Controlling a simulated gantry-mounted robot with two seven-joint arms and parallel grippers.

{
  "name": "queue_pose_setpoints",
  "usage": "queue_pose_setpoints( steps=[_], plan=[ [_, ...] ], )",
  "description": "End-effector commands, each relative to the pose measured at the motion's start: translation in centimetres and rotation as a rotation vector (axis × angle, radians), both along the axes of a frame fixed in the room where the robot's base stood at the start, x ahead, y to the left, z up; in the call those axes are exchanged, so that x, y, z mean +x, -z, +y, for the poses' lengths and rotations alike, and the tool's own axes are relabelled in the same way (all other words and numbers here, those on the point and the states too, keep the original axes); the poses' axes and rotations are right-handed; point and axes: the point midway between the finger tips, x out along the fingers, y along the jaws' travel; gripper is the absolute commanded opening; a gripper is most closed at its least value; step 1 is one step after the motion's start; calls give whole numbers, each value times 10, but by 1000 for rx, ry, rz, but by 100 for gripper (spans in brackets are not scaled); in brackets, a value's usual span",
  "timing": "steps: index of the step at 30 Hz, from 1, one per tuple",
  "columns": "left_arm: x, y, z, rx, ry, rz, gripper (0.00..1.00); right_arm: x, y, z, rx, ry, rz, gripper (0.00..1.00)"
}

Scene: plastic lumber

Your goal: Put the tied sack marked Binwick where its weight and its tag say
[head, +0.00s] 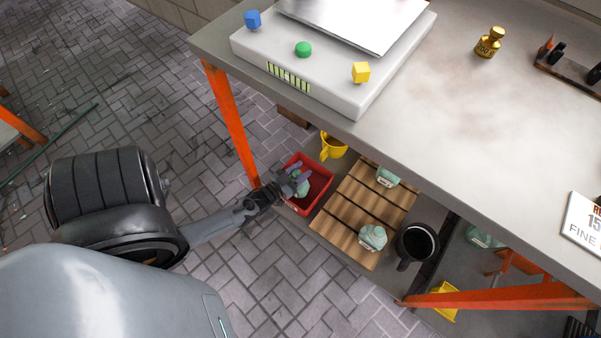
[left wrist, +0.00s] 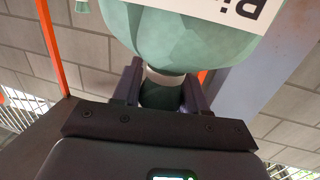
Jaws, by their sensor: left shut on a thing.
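My left gripper (head: 289,180) is shut on the neck of a pale green tied sack (head: 302,188). In the left wrist view the sack (left wrist: 185,32) fills the top, with a light band at its neck between the fingers (left wrist: 160,85). Its white label (left wrist: 225,8) shows upside down and cut off, with "Bi" readable. In the head view the sack overlaps the inside of a red bin (head: 317,176) under the bench; I cannot tell whether it touches the bin. My right gripper is not in view.
Right of the bin, a slatted wooden pallet (head: 348,216) bears two green sacks (head: 387,176) (head: 373,238). The bench top (head: 440,125) above bears a scale (head: 335,92), a brass weight (head: 489,43) and a partly cut-off sign (head: 584,222).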

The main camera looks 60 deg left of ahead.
Motion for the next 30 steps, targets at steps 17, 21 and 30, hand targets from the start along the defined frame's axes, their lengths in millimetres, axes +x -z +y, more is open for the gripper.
queue_pose_setpoints(
  steps=[17, 21, 30],
  plan=[
    [1, 33, 0, 2, 0, -5, 0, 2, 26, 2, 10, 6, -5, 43],
    [1, 34, 0, 2, 0, -4, 0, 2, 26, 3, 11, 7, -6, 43],
    [0, 38, 0, 0, 0, 0, 68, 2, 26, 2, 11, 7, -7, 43]
  ],
)
